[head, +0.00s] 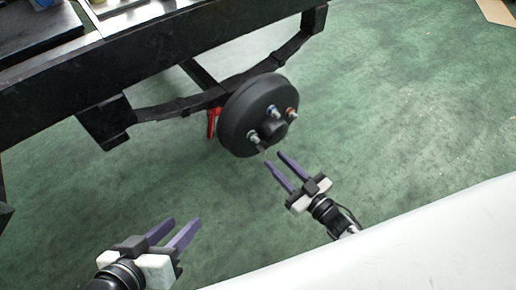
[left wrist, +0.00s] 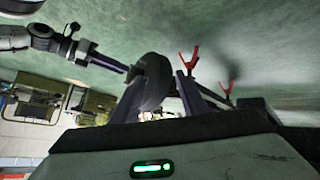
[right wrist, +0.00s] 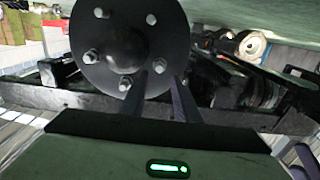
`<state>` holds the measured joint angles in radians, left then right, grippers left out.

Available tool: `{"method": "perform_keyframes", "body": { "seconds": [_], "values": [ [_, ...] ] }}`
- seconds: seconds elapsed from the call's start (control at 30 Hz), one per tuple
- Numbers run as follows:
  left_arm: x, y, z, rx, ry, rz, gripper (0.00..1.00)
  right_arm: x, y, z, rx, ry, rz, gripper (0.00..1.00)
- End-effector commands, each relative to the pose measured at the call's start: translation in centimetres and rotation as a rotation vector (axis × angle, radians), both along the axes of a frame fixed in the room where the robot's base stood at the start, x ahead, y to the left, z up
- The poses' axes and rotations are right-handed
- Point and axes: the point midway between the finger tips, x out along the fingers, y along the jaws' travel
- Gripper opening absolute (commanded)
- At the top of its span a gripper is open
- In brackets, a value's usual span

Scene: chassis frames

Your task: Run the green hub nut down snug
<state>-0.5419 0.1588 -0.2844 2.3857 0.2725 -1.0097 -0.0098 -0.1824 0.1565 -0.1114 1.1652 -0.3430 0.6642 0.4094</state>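The dark round hub (head: 240,110) hangs on the axle, with studs and nuts around a central boss on its face. In the head view one stud shows a blue tint (head: 271,111) and another orange (head: 292,113). In the right wrist view the hub face (right wrist: 110,25) carries several silvery nuts (right wrist: 159,65); I cannot make out which is green. My right gripper (head: 275,158) is open and empty, its fingertips just below the hub face in the head view. My left gripper (head: 183,221) is open and empty, lower left, away from the hub.
The black chassis rail (head: 150,50) and leaf spring (head: 180,107) run above and behind the hub. A red stand (head: 211,123) is beside the hub. A white surface (head: 420,240) lies at lower right. Green floor is clear to the right.

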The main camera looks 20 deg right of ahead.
Motion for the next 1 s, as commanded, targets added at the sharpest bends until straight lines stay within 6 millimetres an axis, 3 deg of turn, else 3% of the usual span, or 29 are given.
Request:
{"method": "perform_keyframes", "body": {
  "seconds": [0.3, 0.5, 0.9, 1.0],
  "values": [
    [0.3, -0.9, 1.1, -0.070, -0.051, 0.000, 0.40, 5.4, 2.0, -0.1, 0.002, -0.002, -0.001, 0.29],
    [0.3, -1.4, 2.1, -0.111, -0.078, -0.003, 0.40, 8.0, 3.0, 0.0, 0.000, -0.001, -0.001, 0.29],
    [0.3, -1.6, 2.6, -0.124, -0.087, -0.003, 0.40, 8.9, 3.3, 0.1, 0.001, 0.001, -0.001, 0.29],
    [0.3, -1.6, 2.6, -0.124, -0.087, -0.003, 0.40, 8.9, 3.3, 0.1, 0.001, 0.001, -0.001, 0.15]
  ]
}}
